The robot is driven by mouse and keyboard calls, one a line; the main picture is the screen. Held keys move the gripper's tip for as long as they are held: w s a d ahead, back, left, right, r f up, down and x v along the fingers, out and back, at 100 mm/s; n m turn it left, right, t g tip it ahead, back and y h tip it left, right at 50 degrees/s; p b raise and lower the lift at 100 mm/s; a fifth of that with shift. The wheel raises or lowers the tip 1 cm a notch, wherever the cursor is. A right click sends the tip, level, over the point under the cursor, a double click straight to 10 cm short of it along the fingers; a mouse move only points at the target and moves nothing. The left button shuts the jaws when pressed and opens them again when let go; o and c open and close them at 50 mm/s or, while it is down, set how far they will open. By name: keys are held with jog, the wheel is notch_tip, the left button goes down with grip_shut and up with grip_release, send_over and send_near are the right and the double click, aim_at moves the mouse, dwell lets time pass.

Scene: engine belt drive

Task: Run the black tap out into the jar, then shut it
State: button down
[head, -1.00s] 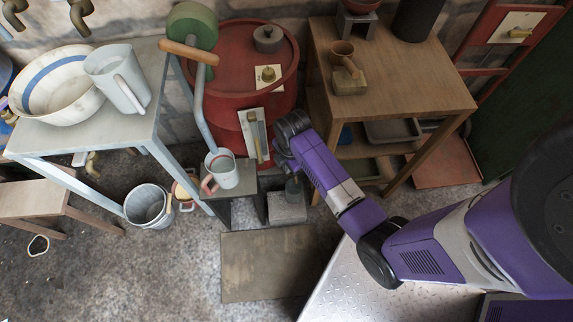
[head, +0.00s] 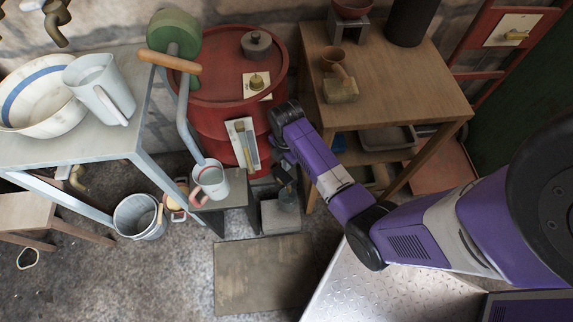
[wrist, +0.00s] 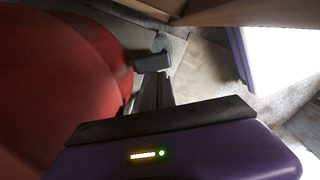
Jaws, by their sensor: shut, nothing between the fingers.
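My gripper (wrist: 157,92) is shut and empty, its fingers pointing ahead beside the red drum (wrist: 50,75). Just past the fingertips in the wrist view is a dark block-like piece (wrist: 152,62), which looks like the black tap's handle. I cannot tell whether the fingers touch it. In the head view my arm's end hides most of the tap by the drum (head: 222,85).
A mug (head: 211,182) sits on a low dark stand left of the jar. A wooden table (head: 420,85) stands right of the drum. A flat mat (head: 262,273) lies in front.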

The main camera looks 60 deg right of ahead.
aim_at(286, 179)
notch_tip(286, 179, down, 8)
jog(key=shift+f+b, duration=0.25)
jog(key=shift+b, duration=0.9)
